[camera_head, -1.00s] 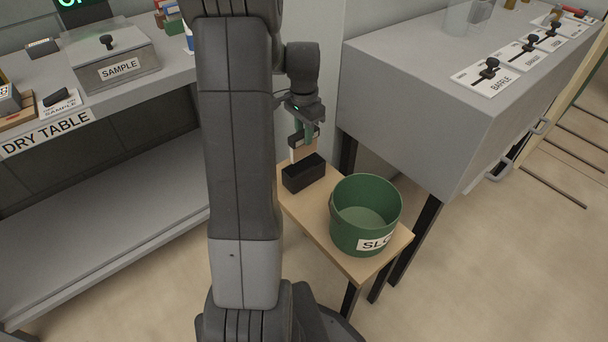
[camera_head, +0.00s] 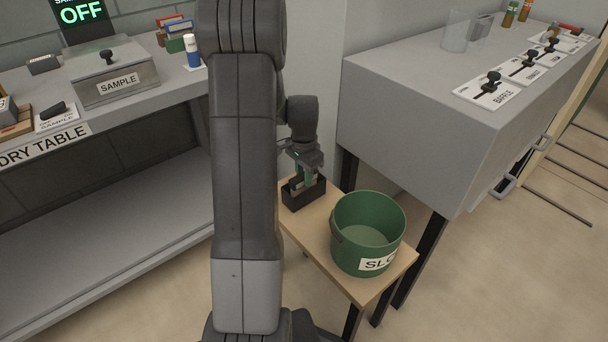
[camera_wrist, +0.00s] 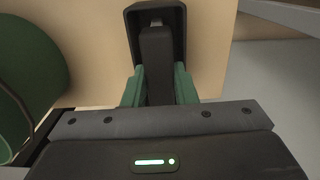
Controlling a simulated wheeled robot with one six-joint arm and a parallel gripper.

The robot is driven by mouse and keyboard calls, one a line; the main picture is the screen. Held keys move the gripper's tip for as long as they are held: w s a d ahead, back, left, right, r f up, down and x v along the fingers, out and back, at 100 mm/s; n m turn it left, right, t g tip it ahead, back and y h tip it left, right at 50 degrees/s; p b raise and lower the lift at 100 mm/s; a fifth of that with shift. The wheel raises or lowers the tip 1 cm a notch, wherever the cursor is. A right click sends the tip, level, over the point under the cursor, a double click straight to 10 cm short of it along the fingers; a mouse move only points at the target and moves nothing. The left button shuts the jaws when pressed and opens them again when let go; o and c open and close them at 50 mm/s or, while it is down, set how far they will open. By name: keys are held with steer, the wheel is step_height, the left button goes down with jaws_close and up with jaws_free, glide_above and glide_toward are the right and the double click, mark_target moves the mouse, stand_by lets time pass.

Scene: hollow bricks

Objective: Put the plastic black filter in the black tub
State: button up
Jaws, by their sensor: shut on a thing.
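The black tub (camera_head: 302,200) is a small open box on the wooden stand, left of the green bucket. It also shows in the wrist view at the top (camera_wrist: 179,15). My gripper (camera_head: 309,183) points down at the tub, with its fingertips at or inside the rim. In the wrist view, its green fingers (camera_wrist: 158,88) are shut on a dark upright piece, the black filter (camera_wrist: 157,58). The filter's far end overlaps the tub's opening. Its lower part is hidden, so I cannot tell whether it touches the tub floor.
The green bucket (camera_head: 367,225) stands close to the tub on the wooden stand (camera_head: 318,228). A grey cabinet (camera_head: 405,135) with labelled levers is at the right. The dry table (camera_head: 135,105) with a sample box (camera_head: 115,80) is at the left.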

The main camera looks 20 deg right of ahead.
steer(key=o, duration=1)
step_height(320, 180, up, 12)
steer(key=p, duration=0.3)
steer(key=shift+r+p, duration=0.1)
steer(key=shift+p, duration=0.2)
